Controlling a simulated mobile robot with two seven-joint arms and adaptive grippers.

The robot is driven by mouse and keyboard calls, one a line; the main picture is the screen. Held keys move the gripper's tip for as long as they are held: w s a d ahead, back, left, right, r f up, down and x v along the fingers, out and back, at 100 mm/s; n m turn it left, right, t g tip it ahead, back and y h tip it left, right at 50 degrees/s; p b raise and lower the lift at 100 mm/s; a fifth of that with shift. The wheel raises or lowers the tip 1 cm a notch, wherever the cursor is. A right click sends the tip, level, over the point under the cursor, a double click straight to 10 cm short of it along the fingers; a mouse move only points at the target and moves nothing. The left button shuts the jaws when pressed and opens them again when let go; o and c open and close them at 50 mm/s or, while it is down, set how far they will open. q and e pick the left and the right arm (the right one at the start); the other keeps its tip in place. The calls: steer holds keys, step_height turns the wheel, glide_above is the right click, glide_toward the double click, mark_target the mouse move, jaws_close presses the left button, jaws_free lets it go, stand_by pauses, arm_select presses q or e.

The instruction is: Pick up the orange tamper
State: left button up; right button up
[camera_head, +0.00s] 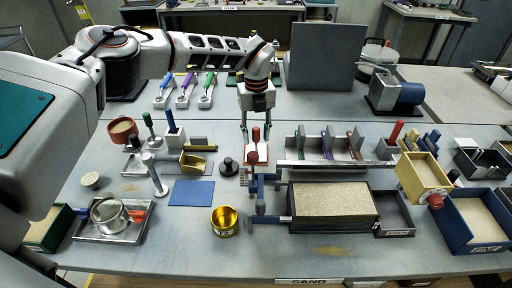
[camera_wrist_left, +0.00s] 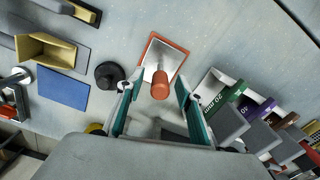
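The orange tamper (camera_head: 256,156) stands near the middle of the table in the head view, with an upright orange-red handle and a pale plate with an orange rim. In the left wrist view, its handle (camera_wrist_left: 160,85) points up toward the camera and its plate (camera_wrist_left: 165,56) lies behind it. My left gripper (camera_head: 256,128) points down over the tamper. In the left wrist view, the open left gripper (camera_wrist_left: 156,90) has a finger on each side of the handle, with gaps on both sides. My right gripper is not in view.
A black knob-topped disc (camera_head: 228,167) and a blue plate (camera_head: 192,193) lie left of the tamper. A sand-filled box (camera_head: 333,203) and a grey divided rack (camera_head: 330,148) stand to its right. A gold cup (camera_head: 225,222) stands in front.

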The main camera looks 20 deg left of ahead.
arm_select(q)
jaws_close()
steer(key=shift+r, duration=0.1)
step_height(320, 180, up, 20)
steer(key=shift+b, duration=0.35)
stand_by(0.4)
